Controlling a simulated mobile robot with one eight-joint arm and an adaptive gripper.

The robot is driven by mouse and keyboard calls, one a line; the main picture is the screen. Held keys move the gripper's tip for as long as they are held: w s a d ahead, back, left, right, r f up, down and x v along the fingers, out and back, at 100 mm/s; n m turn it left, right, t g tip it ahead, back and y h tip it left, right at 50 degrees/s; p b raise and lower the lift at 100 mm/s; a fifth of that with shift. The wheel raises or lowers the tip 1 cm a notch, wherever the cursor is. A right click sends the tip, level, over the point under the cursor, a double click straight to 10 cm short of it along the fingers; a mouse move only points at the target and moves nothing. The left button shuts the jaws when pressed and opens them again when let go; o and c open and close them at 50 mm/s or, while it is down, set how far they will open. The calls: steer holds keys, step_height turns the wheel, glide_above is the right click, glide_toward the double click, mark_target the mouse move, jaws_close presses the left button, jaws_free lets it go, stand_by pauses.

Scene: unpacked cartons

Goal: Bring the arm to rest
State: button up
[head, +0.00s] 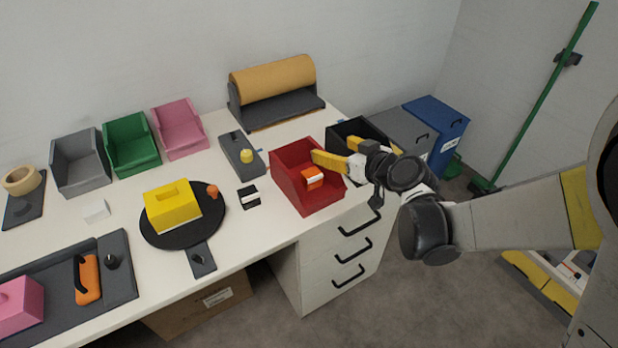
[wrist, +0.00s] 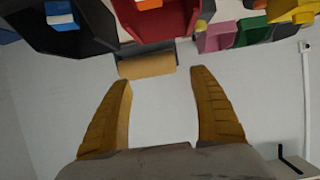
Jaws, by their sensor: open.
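My gripper (head: 333,153) is at the right end of the desk, over the red bin (head: 318,202) and in front of the black bin (head: 345,128). Its yellow fingers are spread with nothing between them. In the wrist view my gripper (wrist: 160,90) also shows open and empty, with the pale wall behind it. That view is upside down, with the bins along its top edge. My arm reaches in from the right, bent at the dark elbow joint. An orange and white item (head: 312,178) lies in the red bin.
A paper roll holder (head: 277,112) stands behind the red bin. A yellow box (head: 172,210) sits on a black turntable (head: 205,228). Grey, green and pink bins line the wall. Drawers (head: 335,265) are below my gripper. Blue (head: 440,117) and grey bins stand on the floor, right.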

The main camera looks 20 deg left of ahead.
steer(key=shift+s+d+r, duration=0.1)
steer(key=shift+s+d, duration=0.05)
steer(key=shift+d, duration=0.05)
stand_by(0.3)
steer(key=s+d+r+m+h, duration=0.2)
steer(key=s+d+r+h, duration=0.15)
steer(key=d, duration=0.45)
steer(key=s+d+r+m+h, duration=0.2)
steer(key=s+d, duration=0.3)
steer(key=d, duration=0.4)
steer(key=s+d+f+m+g+h, duration=0.2)
steer(key=s+d+m+h, duration=0.2)
steer(key=s+d, duration=1)
steer(key=shift+s+d+m+h, duration=0.2)
steer(key=shift+d+m+h, duration=0.15)
steer(key=shift+d+m, duration=0.4)
